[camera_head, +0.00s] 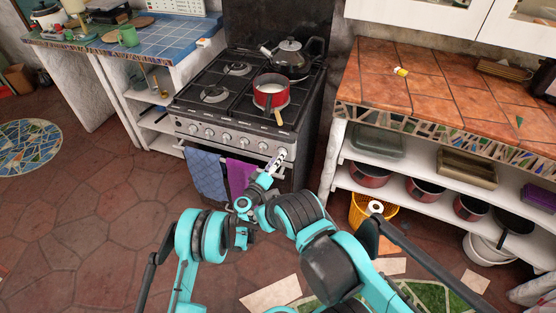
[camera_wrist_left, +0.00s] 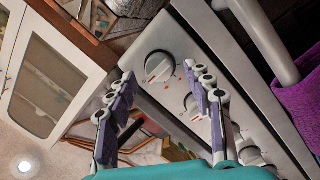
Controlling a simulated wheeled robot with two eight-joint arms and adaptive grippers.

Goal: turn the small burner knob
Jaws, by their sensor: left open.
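The stove's front panel (camera_head: 235,140) carries a row of several round knobs. A second knob (camera_wrist_left: 192,103) is partly hidden behind a finger. Which knob is for the small burner I cannot tell. My right gripper is not in view.
A red pot (camera_head: 271,95) with a wooden handle and a kettle (camera_head: 289,58) stand on the stove. A blue towel (camera_head: 206,174) and a purple towel (camera_head: 241,176) hang on the front bar. The tiled counter (camera_head: 430,90) is at the right.

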